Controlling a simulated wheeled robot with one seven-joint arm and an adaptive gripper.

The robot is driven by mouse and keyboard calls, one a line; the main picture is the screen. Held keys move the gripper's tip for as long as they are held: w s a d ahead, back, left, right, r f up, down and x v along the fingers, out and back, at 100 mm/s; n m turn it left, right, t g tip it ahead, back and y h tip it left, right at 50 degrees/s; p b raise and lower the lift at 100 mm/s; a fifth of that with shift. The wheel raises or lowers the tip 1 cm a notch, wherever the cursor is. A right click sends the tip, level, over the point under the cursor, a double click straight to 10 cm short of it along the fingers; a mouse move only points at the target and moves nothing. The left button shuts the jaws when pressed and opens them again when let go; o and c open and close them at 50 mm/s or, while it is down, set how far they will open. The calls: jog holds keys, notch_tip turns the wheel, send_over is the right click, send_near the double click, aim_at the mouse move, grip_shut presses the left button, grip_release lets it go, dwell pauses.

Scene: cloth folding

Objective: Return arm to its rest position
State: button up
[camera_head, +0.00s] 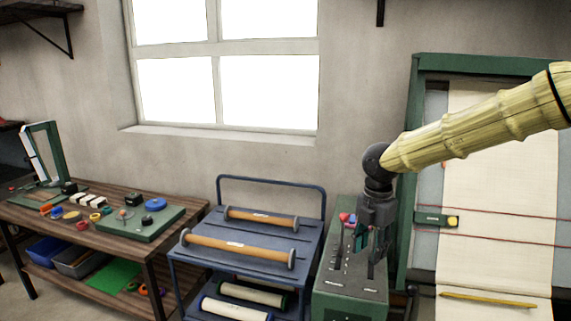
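My arm reaches in from the right edge, a yellow-green bamboo-like link ending in a dark wrist joint. My gripper (366,246) hangs below it, pointing down over the green cabinet (345,298). The dark fingers overlap the dark items on the cabinet top, so I cannot tell whether they are apart or whether they touch anything. A cream cloth (490,180) hangs down the green-framed board at the right, behind my arm. A yellow stick (487,300) lies across its lower part.
A blue cart (190,258) with several rollers stands left of the cabinet. A wooden workbench (190,217) with small coloured parts is at the left. A yellow-tipped green clamp (432,219) sits on the board's left side. The wall below the window is clear.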

jog(key=s+d+f+n+t+h+b, duration=0.1)
jog(key=s+d+f+n+h, duration=0.15)
jog(key=f+n, duration=0.75)
jog(key=s+d+f+n+t+h+b, duration=0.1)
jog(key=s+d+f+n, duration=0.4)
jog(key=f, duration=0.9)
jog(key=s+d+f+n+t+h+b, duration=0.1)
jog(key=s+f+n+h, duration=0.1)
jog(key=f+n, duration=0.8)
jog(key=s+a+f+n+g+y, duration=0.1)
jog(key=s+a+f+n, duration=0.1)
jog(key=s+f+n, duration=0.4)
jog(key=s+a+f+n+g+y+b, duration=0.1)
jog(key=s+f+n, duration=0.5)
jog(key=s, duration=0.8)
jog(key=s+a+f+n+g+y+b, duration=0.1)
jog(key=s+a+f+n+y, duration=0.2)
jog(key=s+f+n, duration=0.3)
jog(key=s+n, duration=0.2)
jog(key=s, duration=0.2)
jog(key=shift+a+f+n, duration=0.3)
jog(key=shift+a, duration=0.05)
jog(key=shift+y, duration=0.25)
